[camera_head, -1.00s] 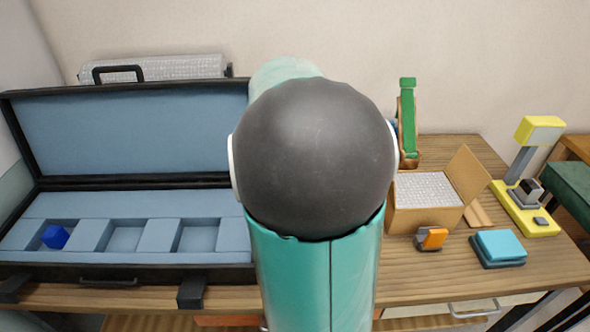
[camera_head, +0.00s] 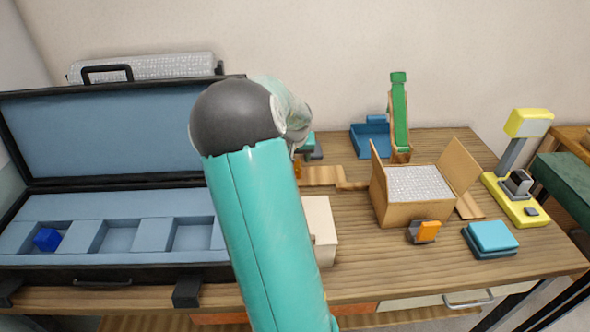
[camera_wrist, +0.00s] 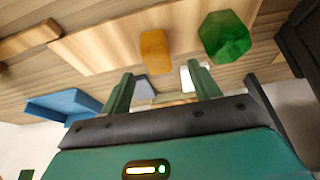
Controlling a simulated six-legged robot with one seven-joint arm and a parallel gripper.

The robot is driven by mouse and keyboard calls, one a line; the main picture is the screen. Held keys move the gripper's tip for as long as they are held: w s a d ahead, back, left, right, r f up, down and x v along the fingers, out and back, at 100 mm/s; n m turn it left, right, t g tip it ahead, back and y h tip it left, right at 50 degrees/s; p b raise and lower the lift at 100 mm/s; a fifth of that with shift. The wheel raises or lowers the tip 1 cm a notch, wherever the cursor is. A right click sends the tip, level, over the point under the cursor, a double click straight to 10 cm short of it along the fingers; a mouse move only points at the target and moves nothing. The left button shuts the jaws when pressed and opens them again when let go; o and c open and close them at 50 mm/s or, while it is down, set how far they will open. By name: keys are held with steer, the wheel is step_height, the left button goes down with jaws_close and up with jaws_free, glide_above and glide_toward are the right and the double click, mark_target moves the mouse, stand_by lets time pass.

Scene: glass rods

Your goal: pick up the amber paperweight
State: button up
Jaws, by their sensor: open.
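The amber paperweight (camera_wrist: 155,51) is a small rounded block on a pale wooden board in the wrist view. In the head view only a sliver of amber (camera_head: 297,169) shows beside my arm. My gripper (camera_wrist: 162,84) is open, its two green fingers apart with nothing held between them. The paperweight appears beyond the fingertips, roughly in line with the gap; they do not appear to touch it. A green faceted block (camera_wrist: 225,37) stands to its right in the wrist view. In the head view my arm hides most of this area.
An open black case (camera_head: 90,273) with blue foam holds a blue block (camera_head: 47,239). A cardboard box (camera_head: 412,212) with bubble wrap, a blue tray (camera_head: 369,144), a green-topped stand (camera_head: 399,115), a white box (camera_head: 322,222) and a yellow device (camera_head: 517,208) stand on the table.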

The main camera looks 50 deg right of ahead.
mark_target(295, 165)
steer(key=x, duration=0.5)
steer(key=shift+d+f, duration=0.25)
steer(key=shift+f, duration=0.05)
steer(key=c, duration=1.2)
